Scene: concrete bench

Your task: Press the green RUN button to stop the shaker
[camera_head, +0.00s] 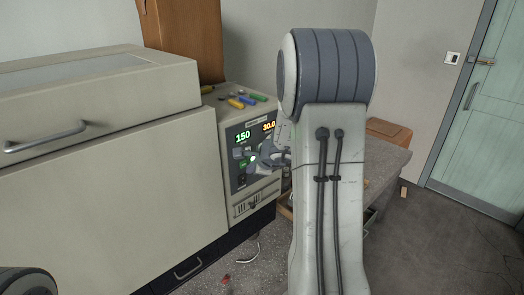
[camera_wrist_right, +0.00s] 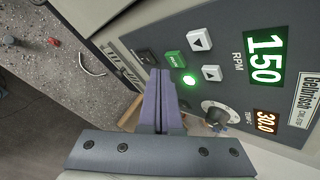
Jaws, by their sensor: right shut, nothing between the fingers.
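The shaker's control panel (camera_head: 239,178) faces me on the right end of the big beige machine. In the right wrist view, the green RUN button (camera_wrist_right: 175,59) sits on the panel beside a brightly lit green lamp (camera_wrist_right: 189,80). The green display (camera_wrist_right: 265,57) reads 150 RPM and the orange display (camera_wrist_right: 265,122) reads 30.0. My right gripper (camera_wrist_right: 161,73) is shut and empty, its fingertips pointing at the panel just beside the RUN button. I cannot tell whether they touch it. In the head view, my right gripper (camera_head: 264,159) is partly hidden by my right arm.
A dark button (camera_wrist_right: 147,57), two white arrow buttons and a round knob (camera_wrist_right: 214,112) lie close to the fingers. Several coloured tools (camera_head: 242,101) lie on top of the panel housing. A green door (camera_head: 489,120) stands at the right.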

